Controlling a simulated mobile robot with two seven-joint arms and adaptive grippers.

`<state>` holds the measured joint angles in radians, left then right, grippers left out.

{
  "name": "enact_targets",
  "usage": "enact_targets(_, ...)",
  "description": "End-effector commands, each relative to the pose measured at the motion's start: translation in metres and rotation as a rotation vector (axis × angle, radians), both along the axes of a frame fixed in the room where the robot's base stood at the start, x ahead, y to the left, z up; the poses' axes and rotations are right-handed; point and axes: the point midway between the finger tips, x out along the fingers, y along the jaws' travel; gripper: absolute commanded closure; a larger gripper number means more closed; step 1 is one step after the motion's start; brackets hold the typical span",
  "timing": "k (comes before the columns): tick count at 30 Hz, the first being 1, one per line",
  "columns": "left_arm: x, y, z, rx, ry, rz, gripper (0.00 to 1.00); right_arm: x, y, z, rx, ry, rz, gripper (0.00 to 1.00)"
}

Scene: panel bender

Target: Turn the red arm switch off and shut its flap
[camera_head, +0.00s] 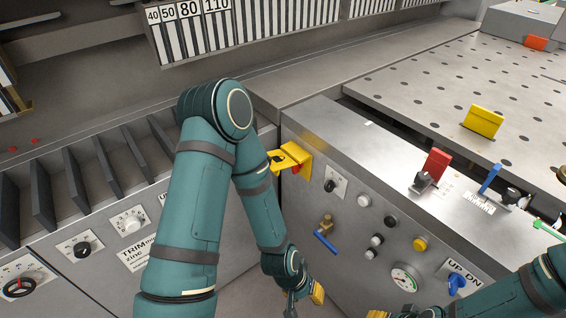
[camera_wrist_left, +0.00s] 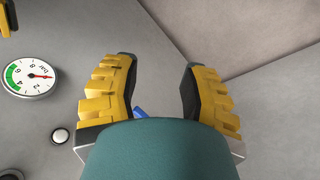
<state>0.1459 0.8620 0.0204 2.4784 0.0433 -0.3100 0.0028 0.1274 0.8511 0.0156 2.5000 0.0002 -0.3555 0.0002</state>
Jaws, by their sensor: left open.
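The red flap (camera_head: 437,164) stands raised on top of the grey machine console, right of centre in the head view. A dark switch lever (camera_head: 423,182) sits at its front foot; its exact position is too small to tell. My left gripper (camera_head: 303,297) is low in the head view, below and left of the flap, in front of the console face. In the left wrist view its yellow fingers (camera_wrist_left: 158,68) are apart, with a teal link of mine across the lower part. Only a bit of my right gripper (camera_head: 380,314) shows at the bottom edge.
The console face carries a yellow bracket (camera_head: 292,158), knobs, a blue-handled valve (camera_head: 326,241) and a pressure gauge (camera_head: 404,277), also in the left wrist view (camera_wrist_left: 28,77). Right of the flap are a blue lever (camera_head: 490,178) and a yellow flap (camera_head: 483,121).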

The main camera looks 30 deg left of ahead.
Motion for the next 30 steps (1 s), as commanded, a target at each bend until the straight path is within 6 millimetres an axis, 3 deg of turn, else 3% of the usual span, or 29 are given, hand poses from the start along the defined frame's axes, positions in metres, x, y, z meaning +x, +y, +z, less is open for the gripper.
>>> enact_targets(5,-0.008,0.012,-0.026,-0.057,0.295,0.260,0.56,-0.001,0.000,0.003,0.000,0.001,0.000,0.50)
enact_targets(10,0.000,0.002,-0.035,-0.277,0.662,0.610,0.56,-0.001,0.000,0.007,0.000,0.003,0.001,0.50)
enact_targets(14,0.034,-0.006,-0.027,-0.554,0.887,0.861,0.56,-0.002,0.000,0.010,0.001,0.004,0.000,0.50)
enact_targets(17,0.077,0.001,-0.015,-0.829,1.008,1.032,0.56,-0.002,0.000,0.012,0.001,0.005,0.001,0.50)
enact_targets(20,0.126,0.028,-0.002,-1.150,1.070,1.180,0.56,-0.003,0.000,0.014,0.001,0.007,0.002,0.50)
enact_targets(24,0.186,0.100,0.016,-1.635,1.034,1.312,0.56,-0.003,0.000,0.017,0.001,0.008,0.002,0.50)
enact_targets(27,0.209,0.159,0.025,-1.933,0.939,1.347,0.56,-0.003,0.000,0.018,0.001,0.009,0.002,0.50)
enact_targets(30,0.217,0.205,0.031,-2.142,0.835,1.349,0.56,-0.004,0.000,0.019,0.001,0.009,0.002,0.50)
